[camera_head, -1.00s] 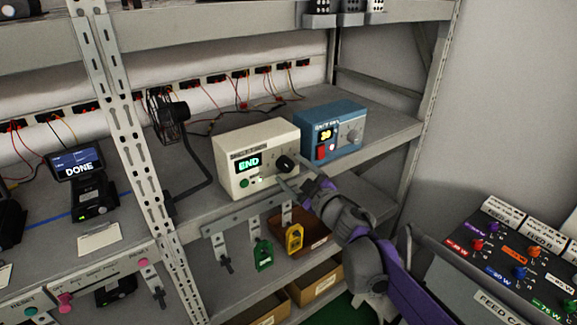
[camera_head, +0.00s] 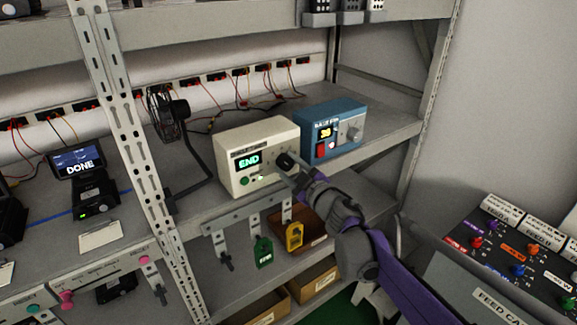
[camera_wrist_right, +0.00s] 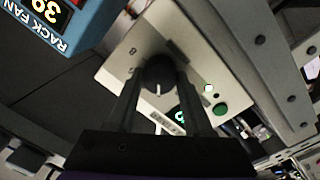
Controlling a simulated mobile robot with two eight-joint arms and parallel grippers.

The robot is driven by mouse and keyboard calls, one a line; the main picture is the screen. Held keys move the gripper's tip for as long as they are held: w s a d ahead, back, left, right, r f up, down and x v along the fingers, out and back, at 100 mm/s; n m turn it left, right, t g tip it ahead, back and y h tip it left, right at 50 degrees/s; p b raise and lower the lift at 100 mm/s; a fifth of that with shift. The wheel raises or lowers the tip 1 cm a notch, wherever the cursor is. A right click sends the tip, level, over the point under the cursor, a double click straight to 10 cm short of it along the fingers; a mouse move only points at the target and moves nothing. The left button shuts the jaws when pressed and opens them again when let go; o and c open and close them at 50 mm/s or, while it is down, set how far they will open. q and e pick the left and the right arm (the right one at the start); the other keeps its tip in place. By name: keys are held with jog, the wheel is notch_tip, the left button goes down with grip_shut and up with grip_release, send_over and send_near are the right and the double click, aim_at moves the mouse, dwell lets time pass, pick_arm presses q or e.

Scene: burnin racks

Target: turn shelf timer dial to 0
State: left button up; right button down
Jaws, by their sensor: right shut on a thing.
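The shelf timer (camera_head: 257,140) is a cream box on the middle shelf, its green display reading END, with a green button below the display. Its black dial (camera_head: 285,160) is on the right of its front. My right gripper (camera_head: 291,167) is at the dial. In the right wrist view, the two fingers of my right gripper (camera_wrist_right: 160,88) are shut on the sides of the black dial (camera_wrist_right: 159,71), whose white pointer line shows between them. The timer's face (camera_wrist_right: 150,40) appears tilted there. The scale marks are mostly too small or covered to read. My left gripper is not in view.
A blue box (camera_head: 333,130) with a yellow display, red switch and grey knob stands just right of the timer. A black fan (camera_head: 167,112) stands to its left. Green (camera_head: 263,251) and yellow (camera_head: 294,236) tags hang below the shelf edge. A knob panel (camera_head: 518,255) is at lower right.

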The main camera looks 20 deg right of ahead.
jog(key=shift+n, duration=0.3)
jog(key=n, duration=0.2)
jog(key=shift+n, duration=0.4)
jog(key=shift+f+n, duration=0.1)
jog(key=shift+n, duration=2.2)
jog(key=shift+c, duration=1.5)
grip_release()
jog(key=b+v, duration=0.1)
jog(key=v, duration=1)
jog(key=shift+f, duration=0.2)
